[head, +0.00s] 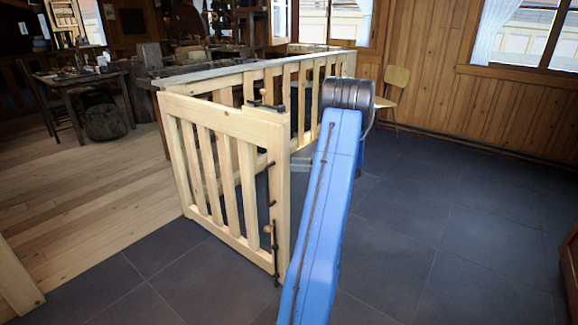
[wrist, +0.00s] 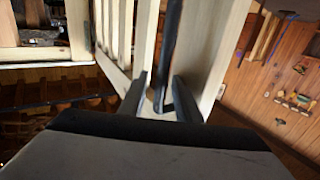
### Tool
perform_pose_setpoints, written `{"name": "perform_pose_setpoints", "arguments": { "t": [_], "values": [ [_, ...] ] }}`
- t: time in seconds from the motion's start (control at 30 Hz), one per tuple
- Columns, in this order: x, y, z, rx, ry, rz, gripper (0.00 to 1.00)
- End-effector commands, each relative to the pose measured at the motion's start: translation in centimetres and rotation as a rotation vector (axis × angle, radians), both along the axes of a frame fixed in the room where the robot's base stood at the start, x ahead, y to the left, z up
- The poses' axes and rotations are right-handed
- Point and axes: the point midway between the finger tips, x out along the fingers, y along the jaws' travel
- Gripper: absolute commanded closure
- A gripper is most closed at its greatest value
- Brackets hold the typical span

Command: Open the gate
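The gate (head: 212,122) is a pale wooden panel with upright slats and stands in the middle of the head view. Its right edge carries dark metal fittings (head: 272,204). The panel stands at an angle to the fence behind it. My blue arm crosses in front to the right of the gate, and my gripper is mostly hidden in the head view. In the wrist view my gripper (wrist: 161,80) has its two dark fingers apart, with a dark bar (wrist: 171,40) between them against pale wood. I see gaps beside the bar; firm contact cannot be told.
A slatted wooden fence (head: 240,69) runs back behind the gate. Another wooden piece (head: 14,280) stands at the lower left. A chair (head: 396,80) is by the far wall, and a cluttered table (head: 78,76) at the left. Dark tiled floor (head: 440,215) on the right is clear.

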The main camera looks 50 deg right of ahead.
Motion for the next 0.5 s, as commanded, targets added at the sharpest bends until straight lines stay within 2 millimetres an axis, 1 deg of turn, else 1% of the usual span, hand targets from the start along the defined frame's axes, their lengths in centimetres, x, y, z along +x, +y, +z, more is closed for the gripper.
{"name": "perform_pose_setpoints", "arguments": {
  "t": [0.3, 0.37, 0.5],
  "values": [
    [-0.3, -0.2, -0.1, 0.0, 0.0, -0.001, 0.69],
    [-0.7, -0.5, -0.1, -0.001, 0.001, -0.002, 0.69],
    [-2.4, -1.5, -0.1, 0.001, 0.001, -0.002, 0.69]
  ]
}}
